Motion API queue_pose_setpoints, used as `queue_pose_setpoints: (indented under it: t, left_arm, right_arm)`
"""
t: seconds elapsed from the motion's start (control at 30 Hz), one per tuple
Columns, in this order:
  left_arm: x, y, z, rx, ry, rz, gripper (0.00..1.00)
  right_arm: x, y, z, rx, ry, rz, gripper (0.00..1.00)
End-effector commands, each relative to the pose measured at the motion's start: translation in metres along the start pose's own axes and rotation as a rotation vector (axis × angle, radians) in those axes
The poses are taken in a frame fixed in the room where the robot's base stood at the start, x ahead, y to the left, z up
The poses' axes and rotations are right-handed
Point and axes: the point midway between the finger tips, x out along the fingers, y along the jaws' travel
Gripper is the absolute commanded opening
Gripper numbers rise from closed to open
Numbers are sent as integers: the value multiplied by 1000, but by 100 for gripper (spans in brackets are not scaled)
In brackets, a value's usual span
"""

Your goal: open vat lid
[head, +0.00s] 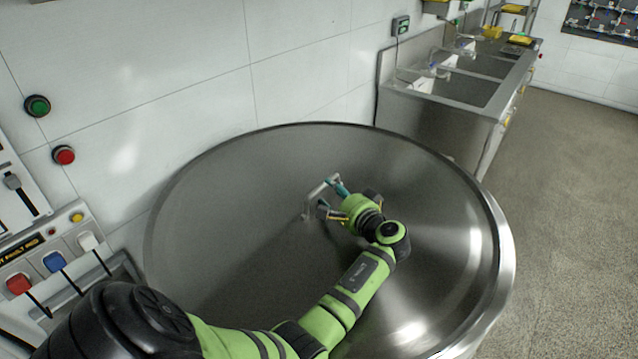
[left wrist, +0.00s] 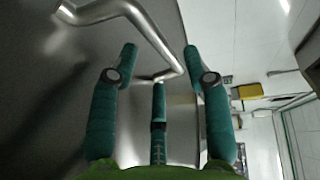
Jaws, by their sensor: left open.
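The vat lid (head: 250,215) is a large round brushed-steel disc with a raised rim, filling the middle of the head view. A bent steel bar handle (head: 318,190) stands up near its middle. My left gripper (head: 333,201) is at the handle, its green arm reaching over the lid from the lower left. In the left wrist view the three teal fingers (left wrist: 160,58) are spread, and the handle bar (left wrist: 152,32) passes between or just beyond their tips. I cannot tell whether any finger touches it. My right gripper is out of view.
A wall panel with a red button (head: 64,155), a green button (head: 37,106) and several coloured switches is on the left, near my arm. A steel sink counter (head: 440,115) stands behind the vat at the upper right. The floor (head: 580,200) on the right is clear.

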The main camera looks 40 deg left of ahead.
Motion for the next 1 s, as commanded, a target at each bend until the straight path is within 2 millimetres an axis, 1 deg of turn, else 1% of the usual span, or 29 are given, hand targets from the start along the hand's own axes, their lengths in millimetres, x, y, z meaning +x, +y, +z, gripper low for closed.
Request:
queue_pose_setpoints:
  t: [0.03, 0.1, 0.2, 0.3, 0.43, 0.6, 0.67, 0.7, 0.77, 0.8, 1.0]
  left_arm:
    - [10, 2, 0, -1, -1, -3, 48]
    - [22, 2, 0, -1, -2, -2, 48]
    - [35, 2, 0, 0, -1, -3, 48]
    - [45, 2, 0, -1, -1, -1, 48]
    - [50, 0, 0, -1, 0, -1, 48]
    - [50, 0, 0, -1, 1, 0, 48]
    - [50, 0, 0, -1, 1, 0, 48]
    - [50, 0, 0, -1, 0, 0, 32]
    - [50, 0, 0, -1, 0, 0, 8]
    - [50, 0, 0, -1, 0, 0, 0]
    - [50, 0, 0, -2, 0, -1, 0]
  right_arm:
    - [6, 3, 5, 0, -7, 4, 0]
    - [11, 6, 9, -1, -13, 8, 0]
    - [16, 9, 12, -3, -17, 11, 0]
    - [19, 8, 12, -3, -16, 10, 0]
    - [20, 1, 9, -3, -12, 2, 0]
    - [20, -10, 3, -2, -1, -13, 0]
    - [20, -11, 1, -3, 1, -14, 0]
    - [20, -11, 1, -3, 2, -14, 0]
    - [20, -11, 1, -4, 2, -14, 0]
    - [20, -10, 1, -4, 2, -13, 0]
    - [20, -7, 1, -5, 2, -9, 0]
